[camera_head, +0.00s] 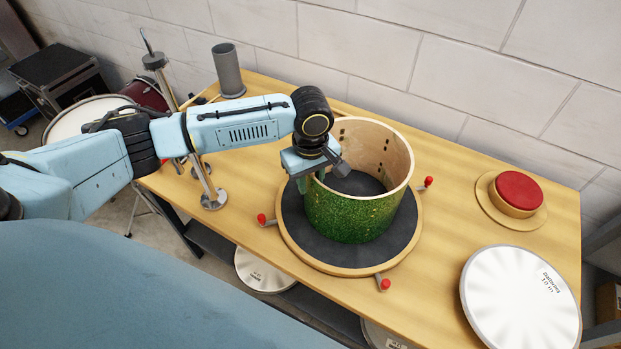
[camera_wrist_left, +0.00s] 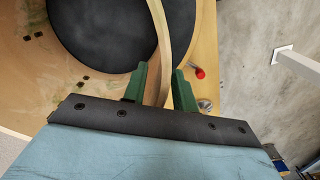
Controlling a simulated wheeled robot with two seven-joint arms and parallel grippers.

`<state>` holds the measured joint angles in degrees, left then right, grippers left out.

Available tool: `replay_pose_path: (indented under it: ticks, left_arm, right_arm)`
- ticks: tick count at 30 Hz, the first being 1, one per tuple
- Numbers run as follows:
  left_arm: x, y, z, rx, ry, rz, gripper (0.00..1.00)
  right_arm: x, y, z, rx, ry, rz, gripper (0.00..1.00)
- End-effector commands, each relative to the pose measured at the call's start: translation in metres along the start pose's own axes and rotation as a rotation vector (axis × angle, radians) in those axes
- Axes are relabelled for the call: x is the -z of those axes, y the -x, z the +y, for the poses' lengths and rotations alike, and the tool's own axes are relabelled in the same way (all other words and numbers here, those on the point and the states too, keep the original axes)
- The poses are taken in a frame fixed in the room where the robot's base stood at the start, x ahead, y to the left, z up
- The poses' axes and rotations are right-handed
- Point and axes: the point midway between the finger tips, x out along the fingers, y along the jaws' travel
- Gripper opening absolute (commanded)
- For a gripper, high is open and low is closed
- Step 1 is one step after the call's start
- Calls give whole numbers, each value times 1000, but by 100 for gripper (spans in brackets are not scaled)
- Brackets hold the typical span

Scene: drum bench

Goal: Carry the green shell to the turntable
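The green shell (camera_head: 350,214), an open drum cylinder with sparkling green outside and pale wood inside, stands upright on the turntable. The turntable (camera_head: 297,238) is a round wooden base with a dark top, and it shows around the shell on all visible sides. My left gripper (camera_head: 312,184) is at the shell's left rim. In the left wrist view its two green fingers (camera_wrist_left: 160,85) stand apart, one on each side of the shell's wall (camera_wrist_left: 162,35), with some gap visible. My right gripper is not in view.
Red-tipped knobs (camera_head: 384,284) stick out around the turntable. A red button on a wooden base (camera_head: 518,191) and a white drumhead (camera_head: 522,302) are at the right. A grey cylinder (camera_head: 228,70) and a metal stand (camera_head: 209,196) are at the left.

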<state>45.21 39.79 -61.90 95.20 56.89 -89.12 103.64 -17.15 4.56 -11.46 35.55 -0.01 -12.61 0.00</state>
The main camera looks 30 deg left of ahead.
Motion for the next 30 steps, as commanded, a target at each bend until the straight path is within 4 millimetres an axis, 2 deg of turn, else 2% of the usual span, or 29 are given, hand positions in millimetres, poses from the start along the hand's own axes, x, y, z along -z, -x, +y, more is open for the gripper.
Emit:
replay_pose_path:
  ticks: [5,8,15,21,25,30]
  left_arm:
    - [0,10,0,-1,0,1,28]
    - [0,27,1,-3,0,1,28]
    - [0,80,1,-4,-1,1,28]
    - [0,112,1,-2,1,0,28]
    - [0,121,0,0,1,0,28]
    - [0,123,0,0,1,-1,28]
  right_arm:
    - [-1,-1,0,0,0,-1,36]
    - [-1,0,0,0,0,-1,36]
    - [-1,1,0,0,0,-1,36]
    - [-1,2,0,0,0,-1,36]
    - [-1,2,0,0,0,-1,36]
    - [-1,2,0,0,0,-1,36]
